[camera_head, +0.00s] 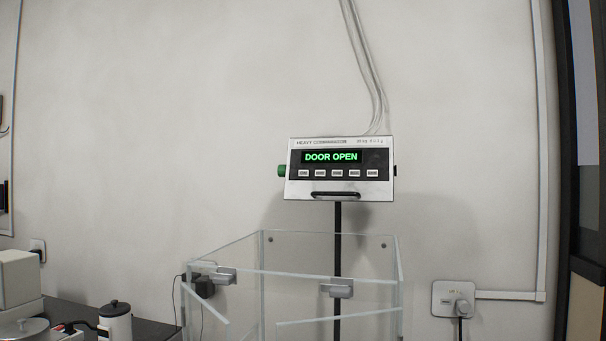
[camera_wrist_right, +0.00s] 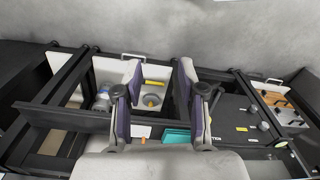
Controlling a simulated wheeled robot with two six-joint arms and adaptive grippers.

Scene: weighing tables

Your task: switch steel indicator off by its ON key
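The steel indicator (camera_head: 340,190) stands on a black post against the wall in the head view. Its display is lit with green "DOOR OPEN" text (camera_head: 331,157). A row of several pale keys (camera_head: 337,173) runs under the display; their labels are too small to read, so I cannot tell which is the ON key. My right gripper (camera_wrist_right: 157,85) shows in the right wrist view with its two fingers apart and nothing between them, above a frame and table. The indicator is not in the wrist view. My left gripper is in neither view.
A clear glass enclosure (camera_head: 330,273) with grey handles stands below the indicator. A wall socket (camera_head: 453,298) with a plug is at right. A dark bench (camera_head: 70,312) with a black-lidded container (camera_head: 115,322) is at lower left. Black frame bars (camera_wrist_right: 65,118) lie below my right gripper.

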